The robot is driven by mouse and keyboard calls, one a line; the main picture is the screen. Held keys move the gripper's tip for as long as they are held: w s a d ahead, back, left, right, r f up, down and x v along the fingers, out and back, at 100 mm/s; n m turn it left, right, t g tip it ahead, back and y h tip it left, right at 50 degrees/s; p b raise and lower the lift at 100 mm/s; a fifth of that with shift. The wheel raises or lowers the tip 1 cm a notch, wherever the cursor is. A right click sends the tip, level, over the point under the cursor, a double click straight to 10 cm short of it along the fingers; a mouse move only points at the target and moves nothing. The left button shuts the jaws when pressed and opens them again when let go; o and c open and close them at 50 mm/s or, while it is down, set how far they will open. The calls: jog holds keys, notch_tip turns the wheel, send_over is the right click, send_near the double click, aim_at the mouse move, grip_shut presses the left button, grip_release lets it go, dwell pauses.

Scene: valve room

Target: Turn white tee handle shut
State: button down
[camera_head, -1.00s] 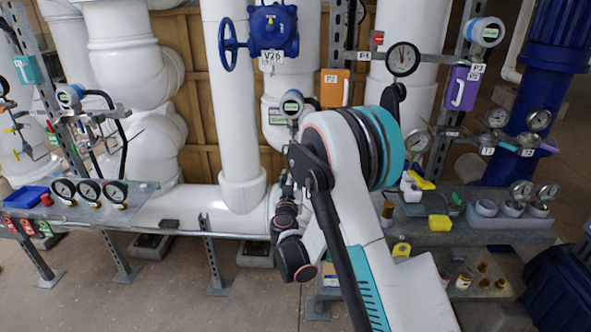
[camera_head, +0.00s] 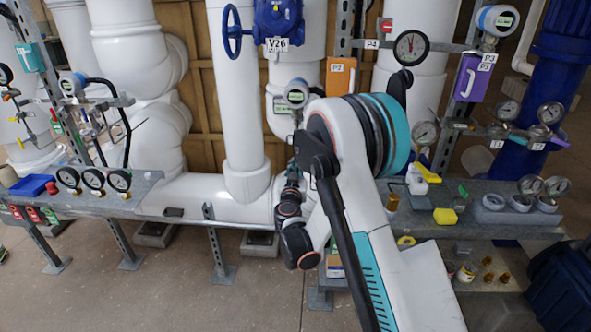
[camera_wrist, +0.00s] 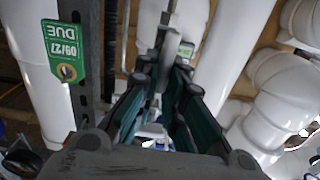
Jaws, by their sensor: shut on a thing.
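My gripper (camera_wrist: 168,68) shows in the wrist view with its two teal-lined fingers reaching away from the camera. It is shut on a narrow pale piece between the fingers, which I take for the white tee handle (camera_wrist: 158,100). Most of the handle is hidden by the fingers, so its angle cannot be told. A small gauge with a greenish display (camera_head: 296,93) stands just above my arm there, close to the white pipes.
In the head view, a blue valve V26 (camera_head: 278,18) hangs above, with an orange tag (camera_head: 341,77) and a dial gauge (camera_head: 411,47) to its right. A bench (camera_head: 480,234) with small parts stands right. A green tag (camera_wrist: 62,52) on a metal post is close in the wrist view.

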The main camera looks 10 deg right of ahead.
jog(key=shift+s+d+f+m+b, duration=0.1)
jog(key=shift+d+f+m+b, duration=0.3)
jog(key=shift+m, duration=2.5)
jog(key=shift+s+d+f+m+b, duration=0.15)
jog(key=shift+d+f+m+b, duration=0.2)
jog(key=shift+m, duration=2.55)
jog(key=shift+s+d+f+m+b, duration=0.1)
jog(key=shift+d+f+m+b, duration=0.3)
jog(key=shift+m, duration=2.5)
jog(key=shift+a, duration=0.1)
jog(key=c, duration=1.7)
grip_release()
jog(key=shift+s, duration=0.1)
jog(key=v, duration=0.7)
jog(key=shift+s+r, duration=0.1)
jog(key=shift+s, duration=0.05)
